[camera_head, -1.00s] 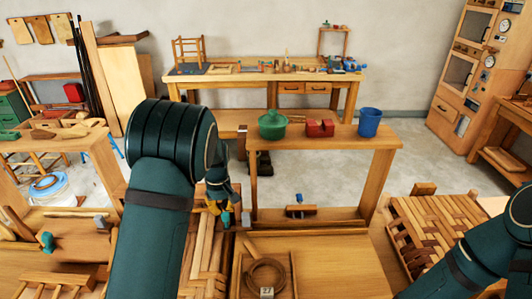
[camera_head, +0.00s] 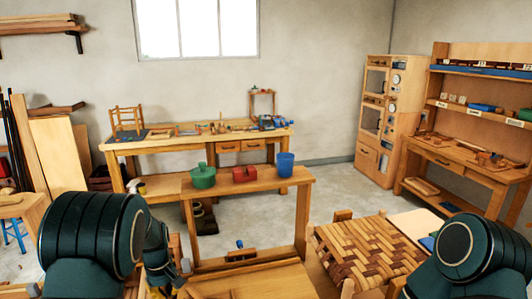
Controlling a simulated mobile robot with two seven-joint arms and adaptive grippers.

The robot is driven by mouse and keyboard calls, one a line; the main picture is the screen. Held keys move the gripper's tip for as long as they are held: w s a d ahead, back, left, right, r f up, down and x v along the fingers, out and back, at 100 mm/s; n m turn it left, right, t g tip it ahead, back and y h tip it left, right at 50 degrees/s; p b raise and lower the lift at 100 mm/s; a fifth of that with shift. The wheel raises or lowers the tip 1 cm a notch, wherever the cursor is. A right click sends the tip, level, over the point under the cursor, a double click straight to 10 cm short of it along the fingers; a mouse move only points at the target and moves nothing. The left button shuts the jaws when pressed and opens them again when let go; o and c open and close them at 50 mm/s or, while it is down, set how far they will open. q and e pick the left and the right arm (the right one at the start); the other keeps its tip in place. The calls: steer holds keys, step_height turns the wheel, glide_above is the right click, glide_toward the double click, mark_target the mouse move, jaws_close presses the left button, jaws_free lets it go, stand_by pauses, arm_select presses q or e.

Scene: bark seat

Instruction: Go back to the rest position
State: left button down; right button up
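My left arm comes in at the lower left, and its bent elbow covers that corner. The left gripper (camera_head: 168,285) is partly in view at the bottom edge, in front of the wooden work frame; its fingertips are cut off or hidden, so I cannot tell whether it is open. My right arm shows at the lower right, and its gripper is outside the picture. A woven bark seat (camera_head: 368,248) lies between the arms, nearer the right arm and partly behind it.
A cabinet (camera_head: 376,125) and a shelved desk (camera_head: 478,165) are at right. Open floor (camera_head: 335,190) lies between.

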arm_select(q)
steer(key=s+d+f+m, duration=0.1)
steer(key=s+f, duration=0.1)
steer(key=f, duration=0.2)
steer(key=s+d+f+m, duration=0.1)
steer(key=s+d+f, duration=0.1)
steer(key=s+f, duration=0.1)
steer(key=s+d+f+h, duration=0.1)
steer(key=s+f, duration=0.2)
steer(key=f, duration=0.2)
steer(key=shift+d+f+m, duration=0.15)
steer(key=shift+d+m, duration=0.15)
steer(key=shift+m, duration=0.1)
steer(key=s+d+f+m+t+h, duration=0.2)
steer(key=s+d+m+h, duration=0.15)
steer(key=s+d, duration=0.9)
step_height(320, 180, down, 12)
steer(key=b, duration=1)
steer(key=shift+s+r+m, duration=0.25)
steer(key=shift+s+m, duration=0.1)
steer(key=shift+s, duration=0.05)
arm_select(e)
step_height(320, 180, down, 11)
steer(key=shift+a+f, duration=0.15)
steer(key=shift+a, duration=0.2)
arm_select(q)
steer(key=shift+a+y, duration=0.1)
steer(key=shift+y, duration=0.15)
